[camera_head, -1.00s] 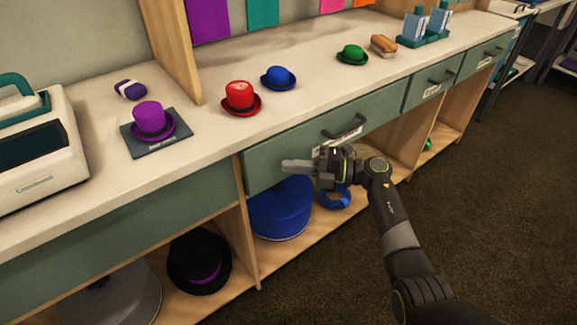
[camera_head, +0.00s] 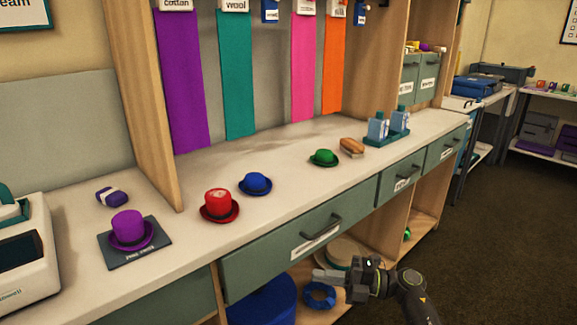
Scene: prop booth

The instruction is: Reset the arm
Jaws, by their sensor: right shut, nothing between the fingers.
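My right gripper (camera_head: 330,278) is at the lower right of the head view, its fingers pointing left. It is shut and empty. It is below and in front of the wide green drawer (camera_head: 290,240), which is closed and has a dark handle (camera_head: 321,227). Part of my right arm (camera_head: 414,292) runs out of the bottom of the picture. My left gripper does not show.
On the counter stand purple (camera_head: 128,228), red (camera_head: 219,206), blue (camera_head: 256,184) and green (camera_head: 323,157) hats, and a brush (camera_head: 352,146). A blue ring (camera_head: 318,296) lies on the shelf below, near my gripper. Open floor (camera_head: 500,220) lies to the right.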

